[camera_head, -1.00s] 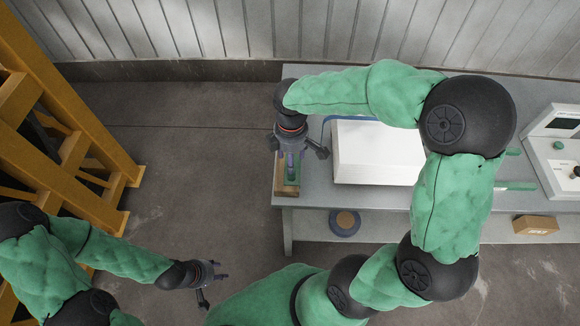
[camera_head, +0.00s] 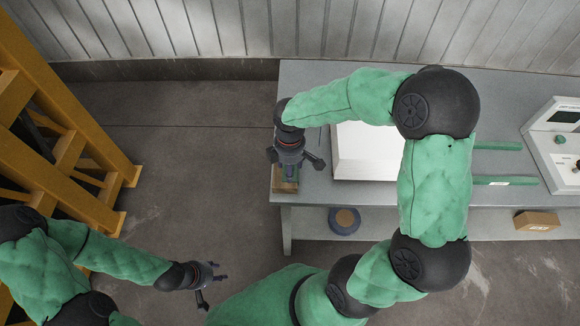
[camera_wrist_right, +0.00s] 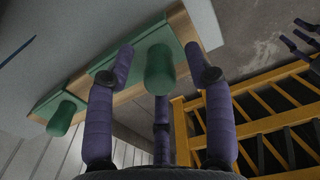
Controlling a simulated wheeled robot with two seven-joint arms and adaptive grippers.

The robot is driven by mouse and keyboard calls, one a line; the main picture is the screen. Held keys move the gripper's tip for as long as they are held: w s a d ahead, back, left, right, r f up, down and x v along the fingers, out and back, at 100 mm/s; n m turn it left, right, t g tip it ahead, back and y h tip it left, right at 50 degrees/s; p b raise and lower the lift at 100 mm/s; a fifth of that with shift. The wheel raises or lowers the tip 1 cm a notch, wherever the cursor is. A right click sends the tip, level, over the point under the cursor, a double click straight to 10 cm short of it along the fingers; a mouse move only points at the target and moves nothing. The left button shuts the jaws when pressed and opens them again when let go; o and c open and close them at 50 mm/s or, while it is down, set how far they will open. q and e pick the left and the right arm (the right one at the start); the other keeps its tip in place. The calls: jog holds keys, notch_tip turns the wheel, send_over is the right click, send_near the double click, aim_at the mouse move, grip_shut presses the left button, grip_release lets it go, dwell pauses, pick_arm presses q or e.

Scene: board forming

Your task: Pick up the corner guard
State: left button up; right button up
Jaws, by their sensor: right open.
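A green piece with a rounded green knob (camera_wrist_right: 160,68), which I take to be the corner guard, sits in a wooden holder (camera_wrist_right: 206,28) in the right wrist view. A second green knob (camera_wrist_right: 62,118) stands further left on the same holder. My right gripper (camera_wrist_right: 158,80) is open, its purple fingers spread on either side of the nearer knob; I cannot tell whether they touch it. In the head view my right gripper (camera_head: 294,160) is over the wooden holder (camera_head: 284,187) at the table's left end and hides most of it. My left gripper (camera_head: 212,284) is open and empty, away from the table.
The grey table (camera_head: 330,197) carries a white stack (camera_head: 365,150) close right of the holder, green strips (camera_head: 505,181) and a white device (camera_head: 560,145). A round tape-like item (camera_head: 345,220) and a cardboard box (camera_head: 537,221) are on the lower shelf. A yellow frame (camera_head: 75,160) stands left.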

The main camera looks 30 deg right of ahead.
grip_shut()
jog(key=shift+r, duration=0.1)
jog(key=shift+w+r, duration=0.1)
jog(key=shift+r, duration=0.5)
notch_tip(320, 180, up, 3)
jog(key=shift+a+f+p, duration=0.1)
jog(key=shift+f+p, duration=0.1)
jog(key=shift+p, duration=0.5)
jog(key=s+a+r+p, duration=0.3)
jog(key=s+a+r, duration=0.4)
jog(key=s, duration=0.5)
notch_tip(320, 180, up, 2)
jog(key=shift+r, duration=0.1)
jog(key=shift+a, duration=0.1)
